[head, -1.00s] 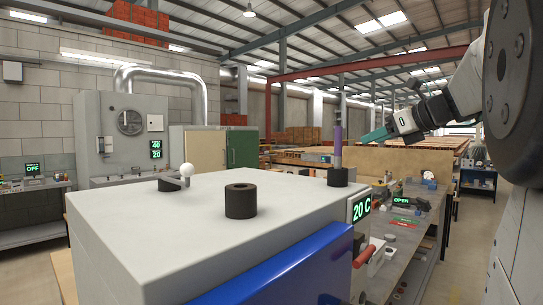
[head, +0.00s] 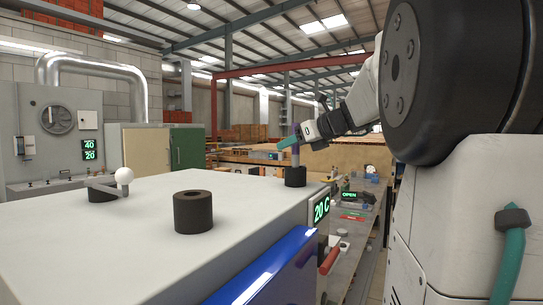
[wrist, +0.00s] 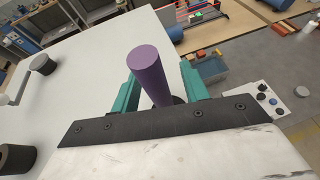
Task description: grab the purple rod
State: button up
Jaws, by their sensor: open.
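The purple rod (wrist: 147,66) stands upright in a black socket (head: 296,176) on the white top of the machine. In the wrist view the rod is between the two teal fingers of my gripper (wrist: 157,95), which are open with a gap on each side. In the head view my gripper (head: 289,142) is at the rod from the right. The fingers cover part of the rod there, and its upper end (head: 297,129) shows just above them.
The white machine top (head: 150,235) also bears a black hollow cylinder (head: 193,212) and a black knob with a white-balled lever (head: 123,176). A display reading 20 C (head: 321,209) is on its side. A long workbench (head: 352,222) stands to the right.

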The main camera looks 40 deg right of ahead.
jog(key=shift+w+f, duration=0.15)
jog(key=shift+w, duration=0.15)
jog(key=shift+a, duration=0.1)
grip_shut()
